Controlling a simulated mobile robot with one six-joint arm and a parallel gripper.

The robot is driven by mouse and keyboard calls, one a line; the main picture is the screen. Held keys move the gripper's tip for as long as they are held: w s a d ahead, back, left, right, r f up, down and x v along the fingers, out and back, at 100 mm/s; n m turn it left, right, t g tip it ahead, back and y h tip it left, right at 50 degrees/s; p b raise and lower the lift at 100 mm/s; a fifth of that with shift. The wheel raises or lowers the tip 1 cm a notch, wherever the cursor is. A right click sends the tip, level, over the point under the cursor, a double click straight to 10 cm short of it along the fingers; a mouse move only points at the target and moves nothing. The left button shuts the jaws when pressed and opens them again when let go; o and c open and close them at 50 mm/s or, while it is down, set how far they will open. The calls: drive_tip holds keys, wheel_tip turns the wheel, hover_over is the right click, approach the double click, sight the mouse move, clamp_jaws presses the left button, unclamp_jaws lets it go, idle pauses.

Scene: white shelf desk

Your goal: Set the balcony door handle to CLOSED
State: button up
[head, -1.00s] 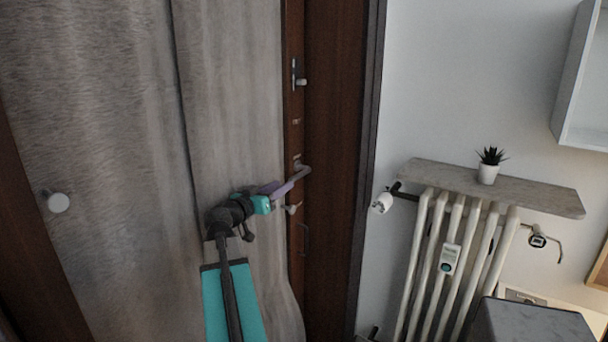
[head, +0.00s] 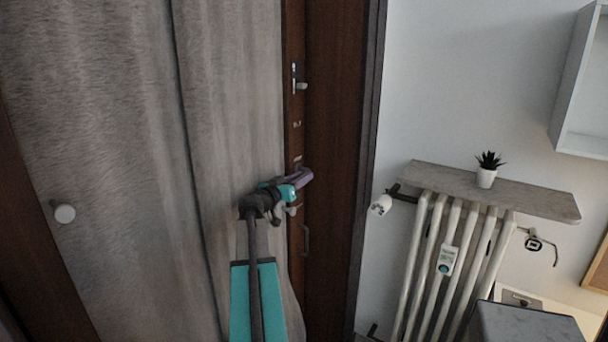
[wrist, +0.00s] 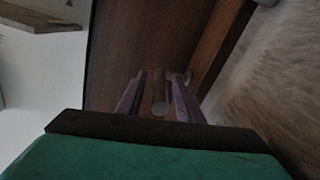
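The balcony door handle (wrist: 160,96) shows in the wrist view as a grey lever on the brown door, end towards me. My gripper (wrist: 157,92) has its two purple fingers on either side of the lever. A gap shows between the lever and each finger, so it looks open and not clamped. In the head view my gripper (head: 303,177) is at the brown door's edge and covers this handle, so its angle cannot be read there.
A small upper latch (head: 300,85) and a lower pull (head: 305,240) sit on the door (head: 333,130). A radiator (head: 455,255) with a shelf (head: 535,198) and potted plant (head: 487,170) stands right.

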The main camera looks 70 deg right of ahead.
drive_tip(key=shift+x, duration=0.95)
clamp_jaws()
